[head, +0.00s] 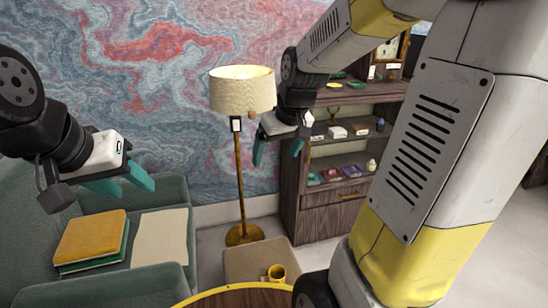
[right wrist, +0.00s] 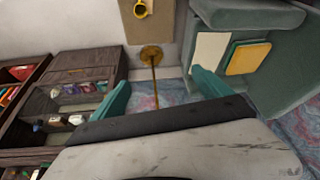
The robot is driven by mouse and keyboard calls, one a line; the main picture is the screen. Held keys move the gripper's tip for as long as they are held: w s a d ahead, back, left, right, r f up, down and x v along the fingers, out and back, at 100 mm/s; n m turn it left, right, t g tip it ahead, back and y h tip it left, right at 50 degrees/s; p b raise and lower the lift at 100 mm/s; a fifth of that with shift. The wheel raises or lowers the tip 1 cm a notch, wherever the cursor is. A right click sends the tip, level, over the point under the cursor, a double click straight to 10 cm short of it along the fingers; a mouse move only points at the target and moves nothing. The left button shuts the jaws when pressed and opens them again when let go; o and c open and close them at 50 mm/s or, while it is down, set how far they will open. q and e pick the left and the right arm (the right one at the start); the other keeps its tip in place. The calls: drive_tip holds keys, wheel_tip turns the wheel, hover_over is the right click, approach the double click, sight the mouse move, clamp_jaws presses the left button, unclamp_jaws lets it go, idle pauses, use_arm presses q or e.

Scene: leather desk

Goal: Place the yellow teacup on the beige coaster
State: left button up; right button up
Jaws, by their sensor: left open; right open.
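The yellow teacup (head: 276,273) stands on a tan flat-topped surface (head: 240,262) in the lower middle of the head view. It also shows at the top of the right wrist view (right wrist: 143,9), on the same tan surface (right wrist: 150,30). I cannot make out a separate beige coaster. My right gripper (head: 278,152) is open and empty, raised in front of the lamp and shelf and apart from the cup; its teal fingers show in the right wrist view (right wrist: 161,80). My left gripper (head: 126,187) is open and empty over the green sofa.
A floor lamp (head: 240,185) stands behind the tan surface, with a wooden shelf (head: 333,218) to its right. The green sofa (head: 30,270) holds a yellow book (head: 90,236) and a cream sheet (head: 160,238). A round, yellow-rimmed wooden top (head: 245,299) lies at the bottom edge.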

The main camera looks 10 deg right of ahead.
drive_tip(key=s+a+r+m+t, duration=0.1)
drive_tip(key=s+r, duration=0.2)
drive_tip(key=s, duration=0.4)
drive_tip(key=s+a+r+m, duration=0.1)
drive_tip(key=s+r, duration=0.2)
drive_tip(key=s, duration=0.5)
drive_tip(key=shift+t+y, duration=0.4)
